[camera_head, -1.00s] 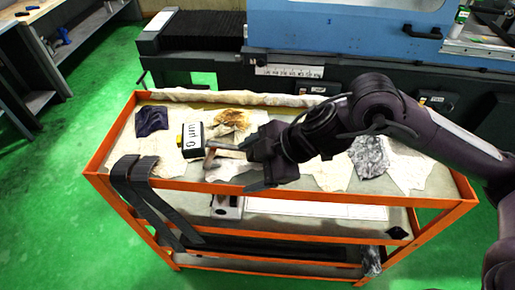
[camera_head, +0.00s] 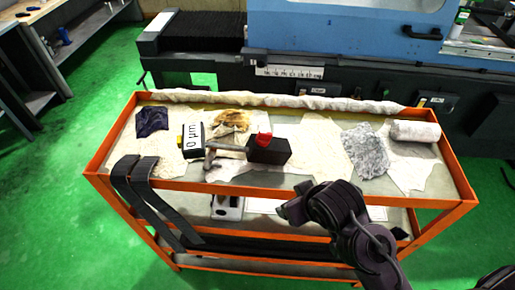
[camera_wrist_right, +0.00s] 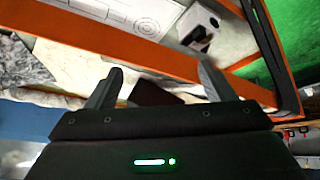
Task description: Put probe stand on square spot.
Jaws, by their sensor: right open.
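The probe stand (camera_head: 268,151), a black block with a red knob and a grey arm reaching left, stands on the top shelf of the orange cart near its front edge. My right gripper (camera_head: 290,209) is open and empty, in front of the cart's front rail and apart from the stand. In the right wrist view, its fingers (camera_wrist_right: 157,85) are spread, with a dark block (camera_wrist_right: 157,93), probably the stand, partly showing behind the gripper body. I cannot make out a marked square spot. My left gripper is not in view.
A white-and-black 0 µm gauge box (camera_head: 193,140) stands left of the stand. Cloths and a white roll (camera_head: 415,131) lie on the shelf. Black straps (camera_head: 143,180) hang over the cart's left front. A white device (camera_head: 227,207) sits on the lower shelf.

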